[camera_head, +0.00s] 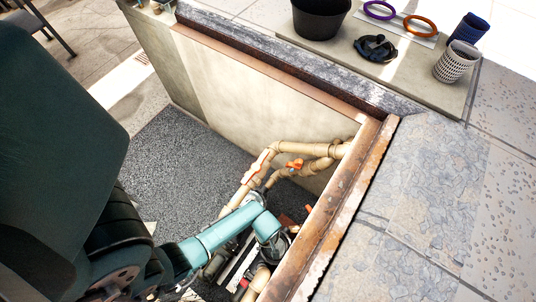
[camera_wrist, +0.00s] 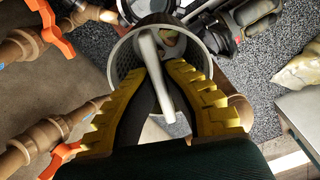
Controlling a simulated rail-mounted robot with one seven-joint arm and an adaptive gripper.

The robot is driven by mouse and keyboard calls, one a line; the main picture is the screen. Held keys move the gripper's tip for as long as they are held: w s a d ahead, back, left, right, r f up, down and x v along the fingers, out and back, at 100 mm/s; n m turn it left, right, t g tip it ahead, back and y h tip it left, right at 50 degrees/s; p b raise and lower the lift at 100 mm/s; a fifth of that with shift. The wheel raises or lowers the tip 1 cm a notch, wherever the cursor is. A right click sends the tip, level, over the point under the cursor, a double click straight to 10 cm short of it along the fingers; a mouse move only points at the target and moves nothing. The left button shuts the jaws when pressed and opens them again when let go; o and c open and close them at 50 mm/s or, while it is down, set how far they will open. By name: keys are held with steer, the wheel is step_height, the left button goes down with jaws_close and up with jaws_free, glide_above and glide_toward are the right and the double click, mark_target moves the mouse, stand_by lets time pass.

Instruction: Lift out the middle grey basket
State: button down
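The grey basket (camera_wrist: 119,63) shows in the wrist view as a round rim with a pale upright handle (camera_wrist: 148,52) across it. My gripper (camera_wrist: 161,76), with yellow fingers and dark pads, reaches down over the basket. The fingertips stand on either side of the handle, very close to it; whether they press on it is not clear. Something pale and round lies inside the basket, partly covered by the handle. In the head view my gripper (camera_head: 272,245) is low in the pit beside the pipes, and the basket is mostly hidden there by my arm.
Beige pipes with an orange valve handle (camera_head: 295,164) run beside my gripper. The pit's rusty edge (camera_head: 335,215) stands close on the right. On the deck are a black bucket (camera_head: 320,18), rings, a white basket (camera_head: 456,63) and a blue basket (camera_head: 470,29). Gravel floor (camera_head: 180,150) lies open at left.

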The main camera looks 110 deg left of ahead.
steer(key=s+r+p, duration=0.3)
steer(key=r+p, duration=1.1)
steer(key=r, duration=0.9)
steer(key=s+d+r+p, duration=0.1)
steer(key=s+r+p, duration=0.2)
steer(key=r+p, duration=1.2)
step_height(320, 180, up, 9)
steer(key=shift+s+d+f, duration=0.15)
steer(key=shift+d+f, duration=0.05)
